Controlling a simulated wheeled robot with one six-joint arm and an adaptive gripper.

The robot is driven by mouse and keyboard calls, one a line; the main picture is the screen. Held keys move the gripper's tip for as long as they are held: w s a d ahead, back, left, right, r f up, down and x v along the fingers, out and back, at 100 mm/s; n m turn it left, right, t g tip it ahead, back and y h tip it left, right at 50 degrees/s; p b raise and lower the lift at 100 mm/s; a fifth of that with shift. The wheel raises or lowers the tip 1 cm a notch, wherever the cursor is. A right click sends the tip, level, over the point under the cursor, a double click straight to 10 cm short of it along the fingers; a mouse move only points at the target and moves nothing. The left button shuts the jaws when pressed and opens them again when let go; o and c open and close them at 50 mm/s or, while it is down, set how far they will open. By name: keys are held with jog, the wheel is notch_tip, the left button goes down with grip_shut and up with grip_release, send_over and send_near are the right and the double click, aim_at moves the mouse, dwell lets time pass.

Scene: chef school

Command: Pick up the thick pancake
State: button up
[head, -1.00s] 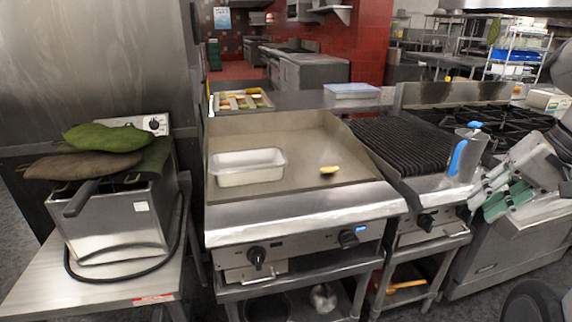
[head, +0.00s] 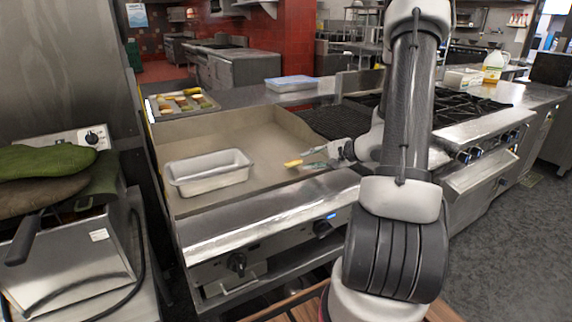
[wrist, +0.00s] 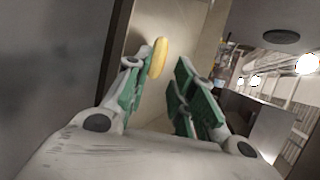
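The thick pancake (head: 293,163) is a small yellow piece on the flat steel griddle (head: 250,135). In the wrist view, the pancake (wrist: 158,57) shows edge-on just beyond the tip of the left finger. My gripper (head: 314,158) is low over the right part of the griddle, with its fingertips pointing left at the pancake. In the wrist view, the green-padded fingers of my gripper (wrist: 161,78) are apart with nothing held between them. I cannot tell whether the left finger touches the pancake.
An empty metal pan (head: 210,172) stands on the griddle left of the pancake. A dark ribbed grill (head: 335,121) and burners (head: 455,107) lie to the right. A food tray (head: 180,102) and a blue-lidded container (head: 291,84) are behind. A fryer (head: 75,250) with green mitts stands left.

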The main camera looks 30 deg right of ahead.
aim_at(299, 162)
jog(key=x, duration=0.5)
jog(key=shift+w+a+f, duration=0.15)
jog(key=shift+w+f, duration=0.05)
jog(key=shift+f, duration=0.05)
jog(key=shift+c, duration=0.4)
grip_shut()
jog(key=shift+r, duration=0.1)
notch_tip(299, 162, up, 10)
jog(key=shift+f, duration=0.1)
